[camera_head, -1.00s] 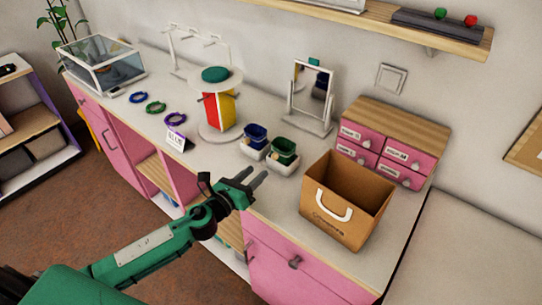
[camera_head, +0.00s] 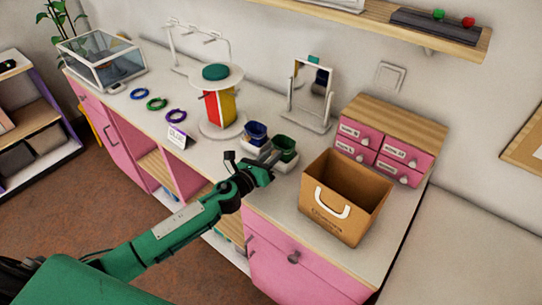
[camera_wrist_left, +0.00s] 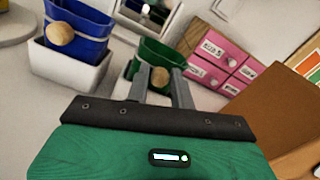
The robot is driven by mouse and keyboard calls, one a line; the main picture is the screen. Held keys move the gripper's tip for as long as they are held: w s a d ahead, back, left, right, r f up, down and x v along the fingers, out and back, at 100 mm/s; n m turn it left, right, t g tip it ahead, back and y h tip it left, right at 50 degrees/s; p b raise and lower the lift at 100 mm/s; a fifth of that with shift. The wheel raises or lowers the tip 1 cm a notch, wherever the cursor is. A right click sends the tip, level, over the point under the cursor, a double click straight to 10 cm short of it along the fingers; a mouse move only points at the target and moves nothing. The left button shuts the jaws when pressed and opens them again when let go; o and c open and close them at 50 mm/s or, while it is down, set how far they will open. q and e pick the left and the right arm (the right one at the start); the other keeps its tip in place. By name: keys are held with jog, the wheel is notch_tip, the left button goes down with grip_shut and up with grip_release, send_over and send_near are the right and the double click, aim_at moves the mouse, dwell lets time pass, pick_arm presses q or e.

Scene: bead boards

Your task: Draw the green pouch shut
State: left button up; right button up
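The green pouch (camera_head: 284,145) stands open-topped in a white holder on the counter, right of the blue pouch (camera_head: 256,133). My left gripper (camera_head: 272,158) is at the front of the green pouch. In the left wrist view its two fingers (camera_wrist_left: 161,80) are apart and reach up to the green pouch (camera_wrist_left: 158,50). The blue pouch also carries a wooden bead (camera_wrist_left: 60,33). My right gripper is not in view.
A brown paper bag (camera_head: 340,205) stands close on the right, with pink drawers (camera_head: 402,156) behind it. A mirror stand (camera_head: 310,95) is behind the pouches. A round display stand (camera_head: 222,110) and a small sign (camera_head: 178,136) are to the left.

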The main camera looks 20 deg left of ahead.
pick_arm(q)
grip_shut()
jog(key=shift+v, duration=2.3)
jog(key=shift+w, duration=0.1)
jog(key=shift+o, duration=2.4)
grip_release()
jog(key=shift+s+a+f+b, duration=0.2)
jog(key=shift+s+b, duration=0.15)
jog(key=shift+s, duration=0.2)
jog(key=b+v, duration=0.4)
jog(key=v, duration=0.8)
jog(key=shift+s+a+r, duration=0.15)
jog(key=shift+s+r, duration=0.05)
jog(key=shift+s, duration=0.1)
